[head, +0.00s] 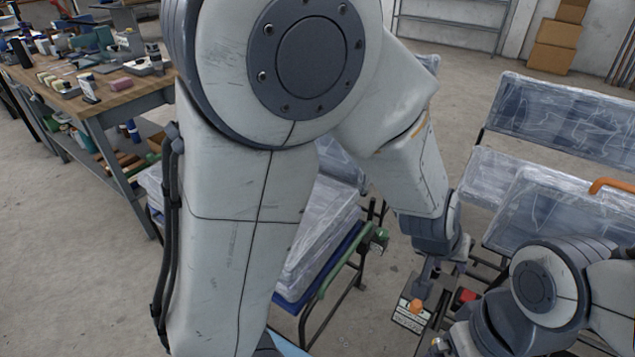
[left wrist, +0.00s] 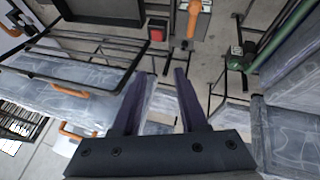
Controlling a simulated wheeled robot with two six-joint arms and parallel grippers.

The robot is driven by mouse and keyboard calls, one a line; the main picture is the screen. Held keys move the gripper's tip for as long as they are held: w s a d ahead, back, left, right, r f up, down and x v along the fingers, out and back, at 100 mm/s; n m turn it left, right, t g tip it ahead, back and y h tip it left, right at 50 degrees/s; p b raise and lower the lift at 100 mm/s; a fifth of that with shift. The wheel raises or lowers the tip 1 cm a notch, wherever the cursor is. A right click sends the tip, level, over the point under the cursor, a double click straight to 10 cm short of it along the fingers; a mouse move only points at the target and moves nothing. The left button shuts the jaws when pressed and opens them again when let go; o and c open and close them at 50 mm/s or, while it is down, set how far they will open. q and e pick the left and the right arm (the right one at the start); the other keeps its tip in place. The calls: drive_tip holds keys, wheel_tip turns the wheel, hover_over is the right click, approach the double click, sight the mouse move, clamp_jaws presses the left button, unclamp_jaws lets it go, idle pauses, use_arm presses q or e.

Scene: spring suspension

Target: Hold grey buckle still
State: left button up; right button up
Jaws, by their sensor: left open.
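I cannot make out a grey buckle in either view. My left gripper (head: 428,278) hangs in the lower right of the head view, small and partly hidden by its own wrist. In the left wrist view its two dark fingers (left wrist: 160,73) stand apart with nothing between them. Beyond the fingertips are an orange handle (left wrist: 193,14) and a red block (left wrist: 157,30) on a dark frame. An orange knob (head: 416,306) shows just below the gripper in the head view. My right arm is at the lower right; its gripper does not show.
A seat wrapped in clear plastic (head: 318,235) stands on a frame with a green fitting (head: 378,240), partly behind my left arm. More wrapped panels (head: 562,112) stand at the right. A cluttered workbench (head: 130,85) is at the upper left. Open floor (head: 80,260) lies at the left.

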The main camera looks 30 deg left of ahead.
use_arm(q)
drive_tip(key=w+a+f+n+t+y+p, duration=0.1)
drive_tip(key=w+a+f+n+t+y, duration=0.1)
drive_tip(key=w+a+n+y, duration=0.4)
drive_tip(key=w+a+f+n+t+y+p, duration=0.1)
drive_tip(key=w+a+f+n+t+y, duration=0.1)
drive_tip(key=w+a, duration=0.65)
drive_tip(key=s+a+n+g+y+p, duration=0.1)
drive_tip(key=s+a+n+g+y, duration=0.2)
drive_tip(key=a, duration=0.4)
drive_tip(key=s+a+n+y, duration=0.1)
drive_tip(key=s+a+y, duration=0.35)
drive_tip(key=a, duration=0.35)
drive_tip(key=s+a+n+g+y+p, duration=0.1)
drive_tip(key=s+a+n+g+y, duration=0.15)
drive_tip(key=a+y, duration=0.35)
drive_tip(key=x, duration=1.1)
drive_tip(key=shift+w+a+t+h, duration=0.2)
drive_tip(key=shift+t+h, duration=0.15)
clamp_jaws()
